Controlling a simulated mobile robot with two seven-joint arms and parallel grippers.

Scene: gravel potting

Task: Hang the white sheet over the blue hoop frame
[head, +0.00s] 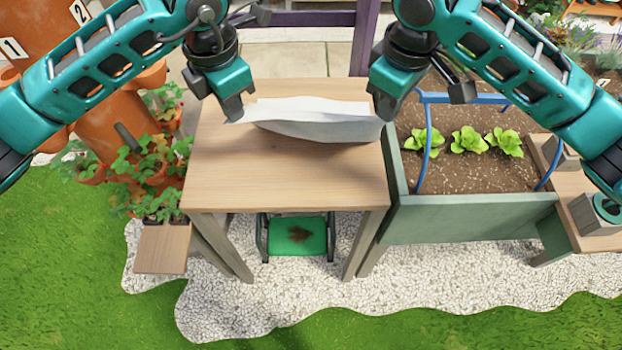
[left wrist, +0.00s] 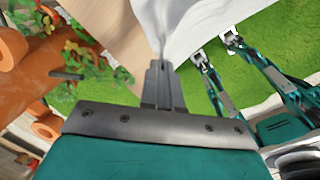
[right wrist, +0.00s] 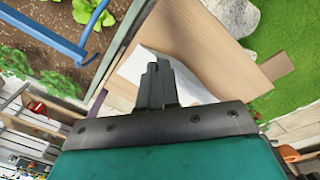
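The white sheet (head: 318,122) is stretched between my two grippers over the wooden table. My left gripper (head: 236,117) is shut on its left end. In the left wrist view the sheet (left wrist: 184,22) gathers at the closed fingertips (left wrist: 161,68). My right gripper (head: 384,112) is at the sheet's right end. In the right wrist view its fingers (right wrist: 157,68) are together, with the sheet (right wrist: 190,84) right behind them. The blue hoop frame (head: 428,150) stands over the planter to the right of my right gripper; my right arm covers part of it. It also shows in the right wrist view (right wrist: 45,33).
The wooden table (head: 285,180) is otherwise bare. The green planter (head: 470,222) holds soil and several lettuces (head: 468,140). A side shelf (head: 597,240) with grey blocks is at right. Potted plants (head: 160,150) crowd the left. A green tray (head: 297,236) is under the table.

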